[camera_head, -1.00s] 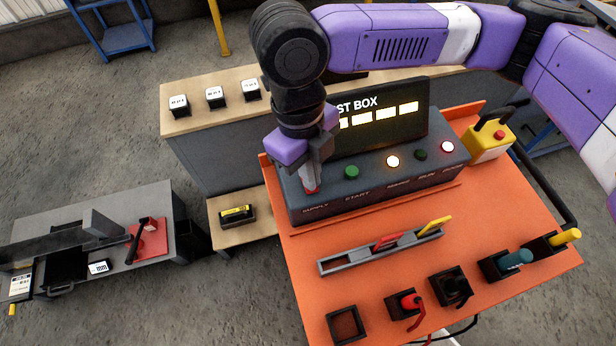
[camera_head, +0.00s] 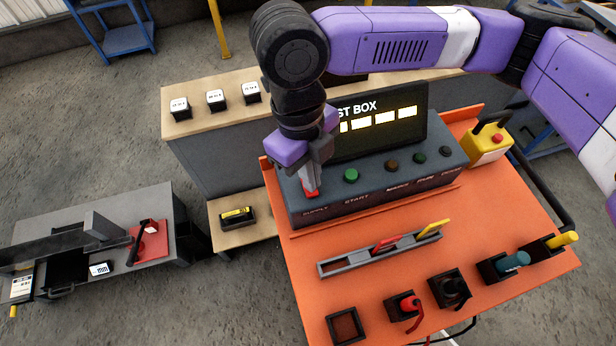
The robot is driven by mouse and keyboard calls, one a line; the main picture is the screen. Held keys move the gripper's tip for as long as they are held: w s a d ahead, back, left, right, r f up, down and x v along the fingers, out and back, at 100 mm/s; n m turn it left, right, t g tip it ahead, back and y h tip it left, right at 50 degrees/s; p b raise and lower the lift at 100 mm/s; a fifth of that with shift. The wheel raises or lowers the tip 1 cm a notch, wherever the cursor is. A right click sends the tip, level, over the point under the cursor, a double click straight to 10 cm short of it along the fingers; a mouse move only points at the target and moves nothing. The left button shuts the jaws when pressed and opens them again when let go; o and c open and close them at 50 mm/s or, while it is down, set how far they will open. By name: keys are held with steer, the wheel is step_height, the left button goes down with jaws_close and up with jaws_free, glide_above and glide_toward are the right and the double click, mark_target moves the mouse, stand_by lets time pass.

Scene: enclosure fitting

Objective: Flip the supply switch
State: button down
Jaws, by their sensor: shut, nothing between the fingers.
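The test box (camera_head: 374,190) is a dark console on an orange bench, with a sloped front and an upright panel with several lit yellow windows. The supply switch (camera_head: 311,194) is a red piece above the SUPPLY label at the console's left end. My gripper (camera_head: 313,182) points down at it, fingers shut and empty, the tips at or very near the switch. The fingers partly hide the switch, so its exact position and any contact cannot be told. To its right are a green START button (camera_head: 351,176) and a row of unlit lamps (camera_head: 392,165).
The orange bench (camera_head: 300,262) carries a grey slotted rail (camera_head: 350,259) with red and yellow pieces, and several holders with coloured probes along the front. A yellow box (camera_head: 489,145) with a red button stands at the right. My arm spans above the test box.

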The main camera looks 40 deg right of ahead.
step_height(320, 180, up, 5)
steer(key=p, duration=0.4)
steer(key=shift+r, duration=0.2)
stand_by(0.5)
